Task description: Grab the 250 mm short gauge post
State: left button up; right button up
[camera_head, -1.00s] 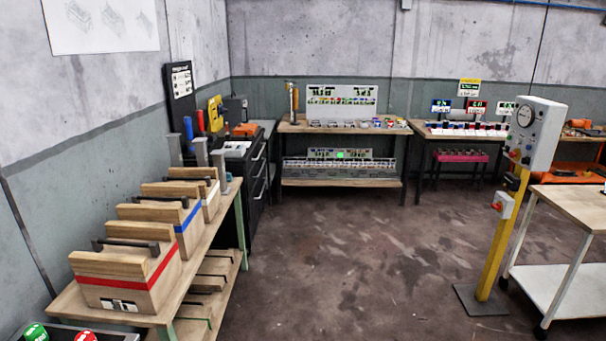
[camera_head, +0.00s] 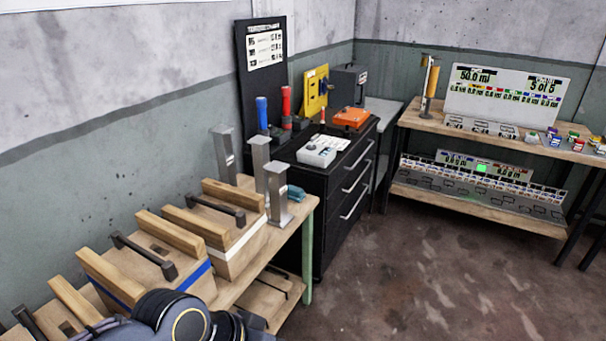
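Three grey metal posts stand upright at the far right end of the wooden bench (camera_head: 300,213). One is at the back left (camera_head: 224,152), one is in the middle (camera_head: 260,156), and one is at the front right (camera_head: 277,190). The front right post shows a flat square base, and its top is lowest in the picture. I cannot read any length marks, so I cannot tell which is the 250 mm short one. A dark part of my own arm shows at the bottom edge. Neither of my grippers is in view.
Wooden boxes with dark handles, one white-banded (camera_head: 240,250) and one blue-banded (camera_head: 150,262), fill the bench left of the posts. A small teal object (camera_head: 296,193) lies beside them. A black drawer cabinet (camera_head: 335,190) stands behind. The floor at right is clear.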

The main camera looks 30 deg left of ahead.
aim_at(279, 217)
jog(key=i+l+u, duration=0.2)
jog(key=i, duration=0.95)
jog(key=i+u, duration=0.45)
jog(key=u, duration=0.25)
jog(key=i+u, duration=0.5)
jog(key=u, duration=0.3)
jog(key=i+u, duration=0.15)
jog(key=u, duration=0.25)
jog(key=i+l+u, duration=0.15)
jog(key=u, duration=0.3)
jog(key=i+l+u, duration=0.15)
jog(key=u, duration=0.3)
